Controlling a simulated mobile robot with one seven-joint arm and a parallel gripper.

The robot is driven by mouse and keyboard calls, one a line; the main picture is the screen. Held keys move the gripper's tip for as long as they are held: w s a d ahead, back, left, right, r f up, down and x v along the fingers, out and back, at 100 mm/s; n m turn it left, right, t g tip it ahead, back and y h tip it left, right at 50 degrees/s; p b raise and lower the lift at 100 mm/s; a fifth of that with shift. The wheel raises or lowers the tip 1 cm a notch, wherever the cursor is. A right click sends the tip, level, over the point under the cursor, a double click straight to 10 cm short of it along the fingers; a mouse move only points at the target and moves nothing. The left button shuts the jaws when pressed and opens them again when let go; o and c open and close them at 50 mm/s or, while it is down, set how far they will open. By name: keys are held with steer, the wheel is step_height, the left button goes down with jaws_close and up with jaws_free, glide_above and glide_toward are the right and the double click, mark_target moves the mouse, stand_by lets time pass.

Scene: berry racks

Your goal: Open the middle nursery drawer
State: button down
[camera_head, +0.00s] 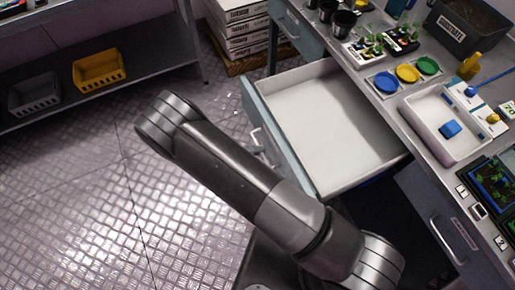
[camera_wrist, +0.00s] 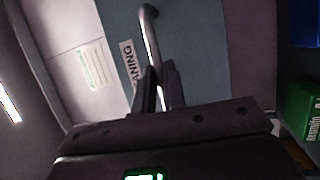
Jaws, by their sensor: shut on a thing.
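The drawer (camera_head: 330,125) stands pulled well out from the bench in the head view. Its inside is pale and looks empty. Its blue-grey front (camera_head: 250,95) carries a metal bar handle (camera_head: 256,136), partly hidden by my arm. In the wrist view the drawer front (camera_wrist: 195,50) fills the middle, with the handle (camera_wrist: 149,32) and a label ending in "ANING". My gripper (camera_wrist: 158,76) is shut on the handle, its fingers on both sides of the bar. My gripper is hidden behind my arm in the head view.
Another drawer (camera_head: 306,38) is at the upper left of the bench, and one with a handle is at the right. A white tray (camera_head: 437,148) with a blue block and several pots stand on the bench. A shelf holds a yellow basket (camera_head: 99,69). The left floor is clear.

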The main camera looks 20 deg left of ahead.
steer(key=c, duration=1.5)
jaws_free()
steer(key=v, duration=1)
steer(key=shift+s+a, duration=0.2)
steer(key=shift+a, duration=0.2)
steer(key=shift+w, duration=0.1)
